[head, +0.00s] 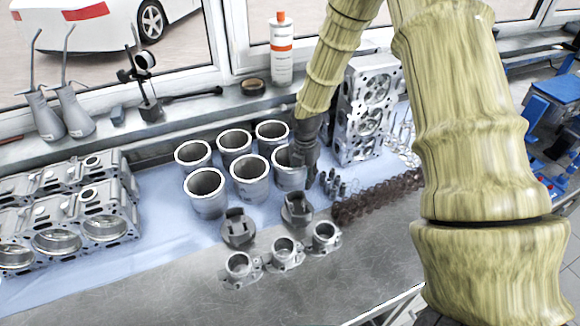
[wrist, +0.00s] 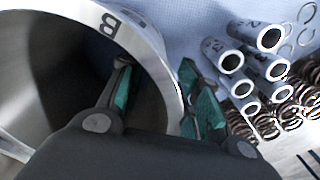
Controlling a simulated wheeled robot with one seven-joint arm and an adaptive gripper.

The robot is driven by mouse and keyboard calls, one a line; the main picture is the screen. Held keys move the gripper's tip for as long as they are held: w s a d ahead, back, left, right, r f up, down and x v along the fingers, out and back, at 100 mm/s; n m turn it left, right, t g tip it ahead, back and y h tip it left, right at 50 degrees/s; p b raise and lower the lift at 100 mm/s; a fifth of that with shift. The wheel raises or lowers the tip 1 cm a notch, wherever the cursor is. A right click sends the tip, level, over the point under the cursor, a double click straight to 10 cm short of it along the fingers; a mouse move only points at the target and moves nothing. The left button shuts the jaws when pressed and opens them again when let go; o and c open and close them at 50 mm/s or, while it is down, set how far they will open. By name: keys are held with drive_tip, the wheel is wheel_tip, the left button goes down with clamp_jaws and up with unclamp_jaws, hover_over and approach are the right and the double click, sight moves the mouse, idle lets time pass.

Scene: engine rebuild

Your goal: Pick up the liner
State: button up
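Several grey metal liners stand in two rows on the blue cloth in the head view. The front-right liner (head: 287,178) is upright beside my gripper (head: 304,172), which partly hides it. In the wrist view a large liner (wrist: 150,50), its pale rim marked with a B-like letter, fills the left side. My gripper (wrist: 158,95) straddles its wall there. One green-padded finger is inside the bore and the other is outside. A gap shows between the inner finger and the wall, so the fingers look open. The fingertips are hidden in the head view.
Small metal sleeves (wrist: 242,70) and coil springs (wrist: 268,125) lie close to the right of the gripper. A cylinder head (head: 366,110) stands behind. Pistons (head: 238,228) and ring-shaped parts (head: 282,252) are in front. An engine block (head: 70,215) is at left.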

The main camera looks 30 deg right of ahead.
drive_tip(key=shift+f, duration=0.1)
clamp_jaws()
idle(0.4)
